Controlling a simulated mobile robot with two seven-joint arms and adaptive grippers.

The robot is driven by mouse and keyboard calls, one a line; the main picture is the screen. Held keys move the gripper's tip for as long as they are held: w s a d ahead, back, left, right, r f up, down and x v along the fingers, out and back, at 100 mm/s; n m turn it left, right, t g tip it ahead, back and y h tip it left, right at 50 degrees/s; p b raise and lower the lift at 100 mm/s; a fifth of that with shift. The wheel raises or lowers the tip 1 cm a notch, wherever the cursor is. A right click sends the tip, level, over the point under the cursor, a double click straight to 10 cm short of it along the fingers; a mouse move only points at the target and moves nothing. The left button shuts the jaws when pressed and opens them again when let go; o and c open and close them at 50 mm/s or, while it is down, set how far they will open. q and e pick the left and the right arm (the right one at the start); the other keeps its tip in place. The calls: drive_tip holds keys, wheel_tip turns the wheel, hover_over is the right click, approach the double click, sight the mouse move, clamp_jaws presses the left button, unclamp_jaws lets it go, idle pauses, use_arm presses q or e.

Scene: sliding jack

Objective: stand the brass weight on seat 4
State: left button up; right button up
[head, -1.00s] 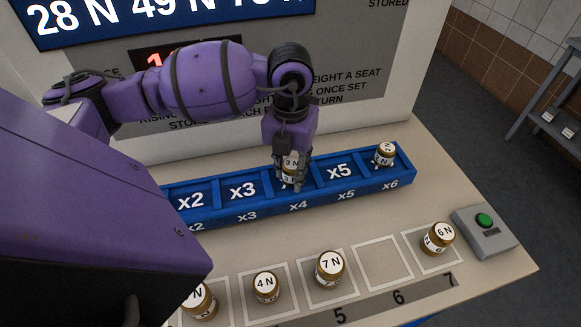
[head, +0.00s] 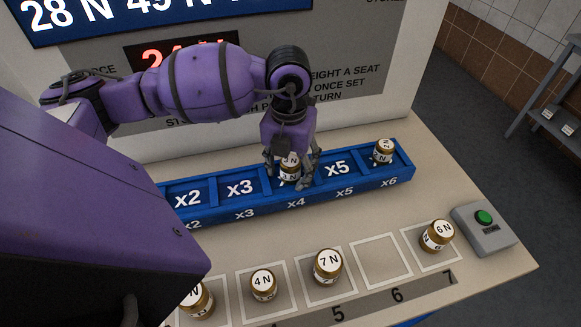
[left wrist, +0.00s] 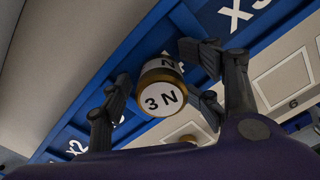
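A brass weight (head: 289,170) marked 3 N stands upright in the x4 seat of the blue rail (head: 296,204). In the left wrist view the weight (left wrist: 161,91) shows its 3 N top between my fingers. My left gripper (head: 291,184) is open around it, with fingers on both sides. The left wrist view shows gaps between the fingers (left wrist: 160,82) and the weight. The fingers hide part of the seat. My right gripper is not in view.
Another brass weight (head: 383,152) stands in the x6 seat. Seats x2, x3 and x5 look empty. In front, weights marked 4 N (head: 263,284), 7 N (head: 328,266) and 6 N (head: 437,236) stand on squares. A green button box (head: 483,229) is at the right.

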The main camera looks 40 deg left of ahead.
sight(288, 161)
use_arm(q)
drive_tip(key=shift+s+a+f, duration=0.2)
drive_tip(key=shift+s, duration=0.05)
idle(0.4)
wheel_tip(288, 161, up, 14)
drive_tip(key=shift+w+f, duration=0.2)
idle(0.5)
